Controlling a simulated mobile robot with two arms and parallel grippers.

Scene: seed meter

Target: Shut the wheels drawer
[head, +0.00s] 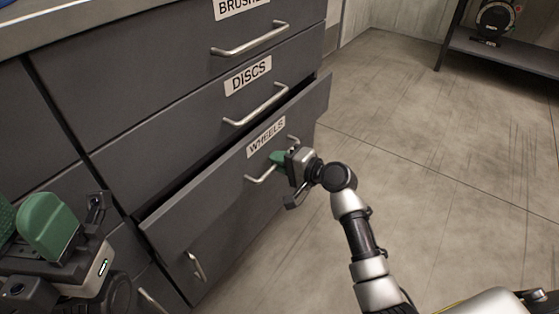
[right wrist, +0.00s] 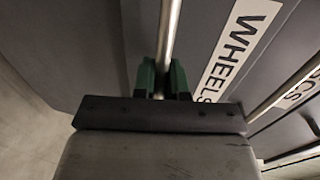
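The wheels drawer (head: 225,210) is a dark grey drawer front with a white "WHEELS" label. It stands out a little from the cabinet, with a dark gap along its top edge. My right gripper (head: 278,159) is at its bar handle (head: 262,177). In the right wrist view the green fingers (right wrist: 163,80) lie on both sides of the handle bar (right wrist: 170,35), close against it. The middle of the handle is partly hidden by the gripper. My left gripper (head: 40,225) is at the lower left, cut by the picture edge; its finger gap is not clear.
Above are the shut discs drawer (head: 190,120) and the brushes drawer (head: 150,55), each with a bar handle. A grey counter top (head: 50,25) runs above them. Open concrete floor (head: 440,170) lies to the right. A dark shelf (head: 500,52) with a round device stands at the back right.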

